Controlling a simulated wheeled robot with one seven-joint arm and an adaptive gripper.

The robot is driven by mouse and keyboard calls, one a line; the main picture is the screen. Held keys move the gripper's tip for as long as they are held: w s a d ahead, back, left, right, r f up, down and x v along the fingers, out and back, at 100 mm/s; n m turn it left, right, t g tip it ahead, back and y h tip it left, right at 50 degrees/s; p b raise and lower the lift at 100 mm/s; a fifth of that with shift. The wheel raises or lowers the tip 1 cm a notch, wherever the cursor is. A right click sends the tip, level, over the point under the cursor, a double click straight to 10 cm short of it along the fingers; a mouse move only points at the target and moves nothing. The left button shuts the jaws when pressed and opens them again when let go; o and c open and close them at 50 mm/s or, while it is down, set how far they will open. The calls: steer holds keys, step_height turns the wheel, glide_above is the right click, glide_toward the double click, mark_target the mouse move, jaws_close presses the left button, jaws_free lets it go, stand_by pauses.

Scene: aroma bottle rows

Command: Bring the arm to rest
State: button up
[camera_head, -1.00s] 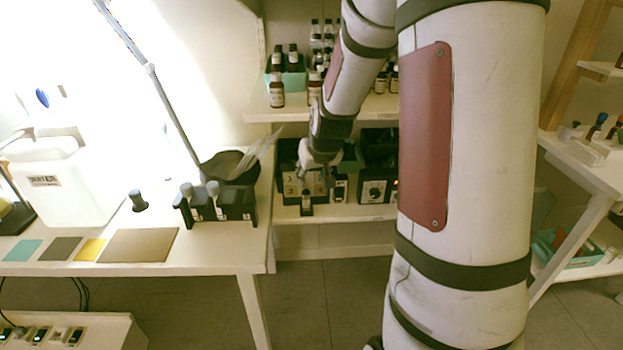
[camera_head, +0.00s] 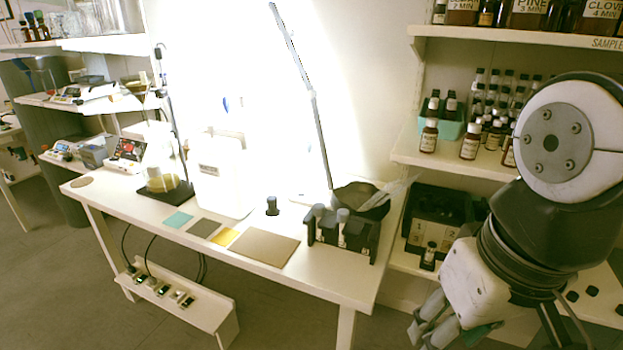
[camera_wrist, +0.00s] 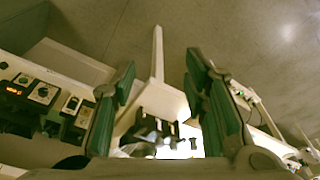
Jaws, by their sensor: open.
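My gripper shows in the wrist view (camera_wrist: 162,105) with its two green-lined fingers spread apart and nothing between them. Beyond the fingers lie part of a white table and a black rack, well away from them. In the head view my arm stands at the right, in front of the shelves. The gripper (camera_head: 432,325) hangs at its lower end near the bottom edge and is partly cut off. It is to the right of the white table (camera_head: 320,282) and touches nothing that I can see.
A black rack (camera_head: 358,240) with bottles stands at the table's right end, by a dark bowl (camera_head: 362,203). Shelves with bottles (camera_head: 429,136) and a numbered black box (camera_head: 437,222) are behind my arm. A low white bench (camera_head: 205,322) stands below the table. Floor at the left is open.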

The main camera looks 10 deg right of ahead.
steer(key=s, duration=0.2)
steer(key=shift+s+a, duration=0.15)
steer(key=shift+s, duration=0.15)
